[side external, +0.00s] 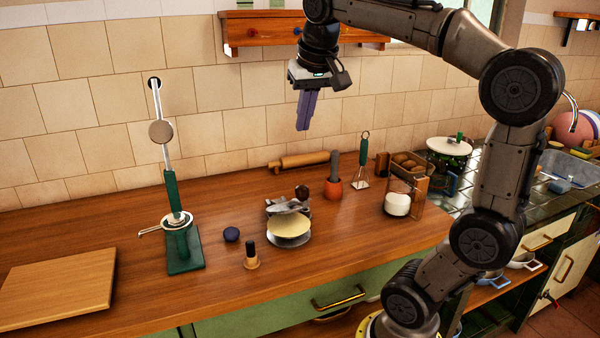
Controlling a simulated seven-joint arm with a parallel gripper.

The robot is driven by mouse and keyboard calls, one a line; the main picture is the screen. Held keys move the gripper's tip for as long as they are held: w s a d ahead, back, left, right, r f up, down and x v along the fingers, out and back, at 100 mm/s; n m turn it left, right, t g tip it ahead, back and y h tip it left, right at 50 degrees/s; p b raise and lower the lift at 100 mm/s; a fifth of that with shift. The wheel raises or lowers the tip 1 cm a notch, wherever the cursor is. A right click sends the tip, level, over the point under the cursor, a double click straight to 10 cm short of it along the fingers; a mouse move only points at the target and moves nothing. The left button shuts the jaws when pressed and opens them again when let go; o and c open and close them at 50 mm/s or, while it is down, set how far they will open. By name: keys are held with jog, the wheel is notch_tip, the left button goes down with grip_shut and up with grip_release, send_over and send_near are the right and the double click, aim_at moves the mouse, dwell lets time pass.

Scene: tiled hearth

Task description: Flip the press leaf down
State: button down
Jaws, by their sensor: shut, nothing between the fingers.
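A low round metal press (288,238) stands on the wooden counter near the middle, with a pale yellow disc (289,224) on its plate. Grey metal parts (287,205) and a dark knob (302,192) stand at its back; I cannot tell the leaf's exact angle. A green stand (185,250) to the left has a metal cup and a long upright lever (171,190). My gripper (302,127) has purple fingers pointing down, shut and empty. It hangs well above the counter, in front of the wall, apart from both devices.
A dark blue lid-like piece (231,234) and a black-topped stamp (251,257) lie left of the press. A wall shelf (262,29) is near my gripper. A board (58,285) lies left.

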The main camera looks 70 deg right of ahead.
jog(key=x, duration=1)
jog(key=shift+s, duration=0.1)
jog(key=shift+s+a+f, duration=0.1)
jog(key=shift+s+f, duration=0.05)
jog(key=shift+f, duration=0.4)
jog(key=shift+s+a+f, duration=0.15)
jog(key=shift+f, duration=0.4)
jog(key=shift+s+a+f, duration=0.15)
jog(key=shift+a+f, duration=0.1)
jog(key=shift+f, duration=0.5)
